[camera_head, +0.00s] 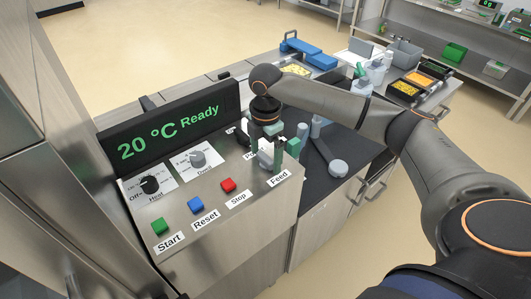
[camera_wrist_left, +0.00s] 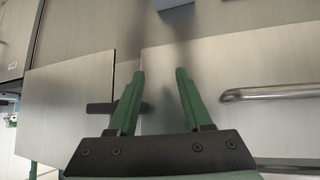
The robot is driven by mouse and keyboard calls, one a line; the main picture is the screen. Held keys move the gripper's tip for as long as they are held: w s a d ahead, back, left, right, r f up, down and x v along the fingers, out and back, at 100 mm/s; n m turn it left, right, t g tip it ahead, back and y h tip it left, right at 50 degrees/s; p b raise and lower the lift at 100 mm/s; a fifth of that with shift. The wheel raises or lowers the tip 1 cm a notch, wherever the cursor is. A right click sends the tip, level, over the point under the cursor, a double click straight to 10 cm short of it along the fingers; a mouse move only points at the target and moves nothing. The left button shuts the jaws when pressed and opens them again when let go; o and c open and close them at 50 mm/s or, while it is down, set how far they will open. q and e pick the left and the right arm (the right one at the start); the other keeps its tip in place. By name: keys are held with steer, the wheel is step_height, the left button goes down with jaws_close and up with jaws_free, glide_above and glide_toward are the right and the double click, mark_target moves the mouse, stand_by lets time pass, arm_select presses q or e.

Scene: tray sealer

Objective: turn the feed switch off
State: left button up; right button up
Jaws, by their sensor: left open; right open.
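The feed switch (camera_head: 265,160) is a small grey piece on the sloped steel panel, just above the "Feed" label (camera_head: 279,179). My right gripper (camera_head: 284,158) comes down over that right end of the panel, its green fingers apart and close beside the switch. The fingers partly hide the switch, so I cannot tell its setting or whether they touch it. My left gripper (camera_wrist_left: 160,76) shows only in the left wrist view, open and empty in front of grey cabinet fronts.
The panel also carries a green Start button (camera_head: 160,226), a blue Reset button (camera_head: 195,205), a red Stop button (camera_head: 228,185) and a black heat knob (camera_head: 150,184). The display (camera_head: 170,133) reads "20 °C Ready". A cabinet handle (camera_wrist_left: 270,93) is near my left gripper.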

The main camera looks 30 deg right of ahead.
steer(key=shift+c, duration=0.4)
steer(key=c, duration=1.2)
